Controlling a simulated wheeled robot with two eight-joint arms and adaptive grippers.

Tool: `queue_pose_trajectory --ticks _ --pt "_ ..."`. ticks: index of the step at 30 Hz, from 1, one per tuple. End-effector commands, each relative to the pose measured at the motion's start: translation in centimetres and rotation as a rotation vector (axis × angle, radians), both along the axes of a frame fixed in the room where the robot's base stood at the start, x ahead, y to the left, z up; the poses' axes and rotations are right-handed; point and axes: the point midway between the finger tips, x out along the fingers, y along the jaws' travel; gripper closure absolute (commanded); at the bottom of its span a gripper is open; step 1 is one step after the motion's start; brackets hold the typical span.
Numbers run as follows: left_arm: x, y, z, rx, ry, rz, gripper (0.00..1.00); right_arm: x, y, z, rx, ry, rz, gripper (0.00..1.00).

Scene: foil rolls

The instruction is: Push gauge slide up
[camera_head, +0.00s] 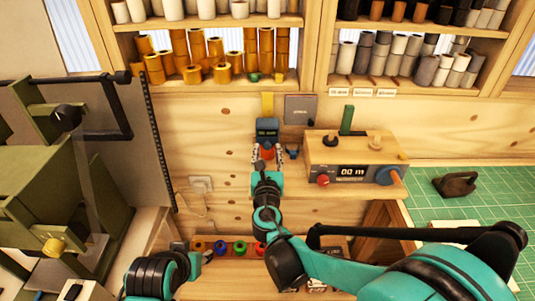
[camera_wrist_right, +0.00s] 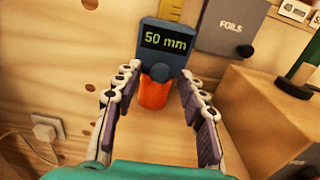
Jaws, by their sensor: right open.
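The gauge slide (camera_head: 267,128) is a dark blue block on the wall with a lit display. In the right wrist view the gauge slide (camera_wrist_right: 165,44) reads "50 mm". A yellow scale strip (camera_head: 267,103) shows above it. An orange-red part (camera_wrist_right: 154,92) sits just under the slide. My right gripper (camera_head: 267,153) is open just below the slide. In the wrist view its two fingers (camera_wrist_right: 158,80) stand on either side of the orange part, with the tips near the slide's lower edge; I cannot tell whether they touch.
A grey "FOILS" box (camera_wrist_right: 229,30) is on the wall to the right. A wooden unit (camera_head: 322,152) with a "00 m" display stands right of the gripper. Shelves of rolls (camera_head: 215,55) are above. A green machine (camera_head: 35,170) fills the left.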

Motion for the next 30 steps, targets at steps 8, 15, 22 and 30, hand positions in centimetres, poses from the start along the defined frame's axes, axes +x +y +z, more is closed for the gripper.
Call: queue_pose_trajectory --ticks 8,15,22,30 --pt "0.0 0.0 0.0 0.0 0.0 0.0 0.6 0.1 0.0 0.0 0.001 0.0 0.0 0.7" --pt "0.0 0.0 0.0 0.0 0.0 0.0 0.6 0.1 0.0 0.0 0.001 0.0 0.0 1.0" --pt "0.0 0.0 1.1 0.0 0.0 0.0 0.6 0.1 0.0 1.4 0.001 0.0 0.0 1.0" --pt "0.0 0.0 5.3 0.0 0.0 0.0 0.6 0.1 0.0 6.8 0.001 0.0 0.0 1.0"
